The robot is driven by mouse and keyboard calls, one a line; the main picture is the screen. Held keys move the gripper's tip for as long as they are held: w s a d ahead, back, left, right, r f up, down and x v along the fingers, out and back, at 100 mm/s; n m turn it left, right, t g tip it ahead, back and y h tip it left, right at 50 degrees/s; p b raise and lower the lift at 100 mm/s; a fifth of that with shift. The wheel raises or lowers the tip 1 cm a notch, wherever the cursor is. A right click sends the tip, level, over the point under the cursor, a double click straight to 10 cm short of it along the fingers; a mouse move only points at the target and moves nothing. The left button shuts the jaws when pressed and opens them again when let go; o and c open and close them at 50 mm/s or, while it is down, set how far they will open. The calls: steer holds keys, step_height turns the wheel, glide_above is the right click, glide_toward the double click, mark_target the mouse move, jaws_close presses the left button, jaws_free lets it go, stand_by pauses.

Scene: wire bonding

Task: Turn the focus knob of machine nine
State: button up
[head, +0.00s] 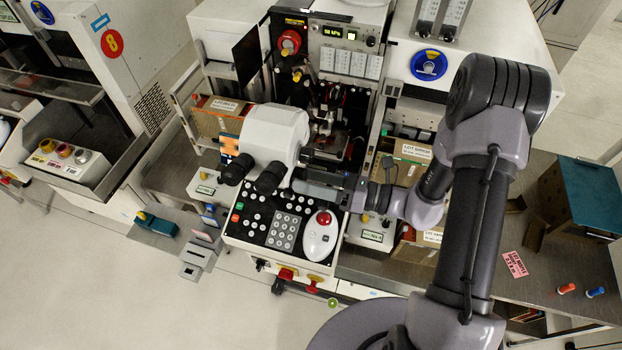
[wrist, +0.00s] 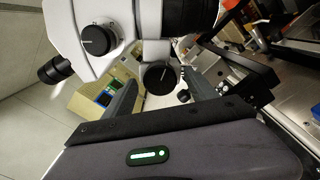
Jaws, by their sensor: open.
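The machine in the middle of the head view carries a white microscope head (head: 274,132) with two black eyepieces. In the wrist view the white microscope body (wrist: 128,18) fills the top. A round black knob (wrist: 98,40) with a white line sits on its side. A second round black knob (wrist: 160,77), also with a line, appears between my fingers. My gripper (wrist: 160,84) is open, one finger either side of the lower knob; contact cannot be told. In the head view it (head: 318,188) is beside the microscope, partly hidden.
Below the microscope is a control panel (head: 272,215) with black and white buttons and a white mouse-like control (head: 320,236) with a red top.

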steer(key=v, duration=1.7)
steer(key=shift+d, duration=0.2)
steer(key=s+a+r+n+h+b, duration=0.1)
steer(key=s+a+n+h+b, duration=0.3)
steer(key=n+h+b, duration=0.3)
steer(key=s+a+r+n+h+b, duration=0.1)
steer(key=s+a+n+h+b, duration=0.3)
steer(key=n, duration=1.3)
steer(key=s+h+b, duration=0.3)
steer(key=h+b, duration=0.1)
steer(key=b, duration=0.1)
steer(key=shift+a+r+n, duration=0.25)
steer(key=shift+a+n, duration=0.05)
steer(key=shift+a, duration=0.1)
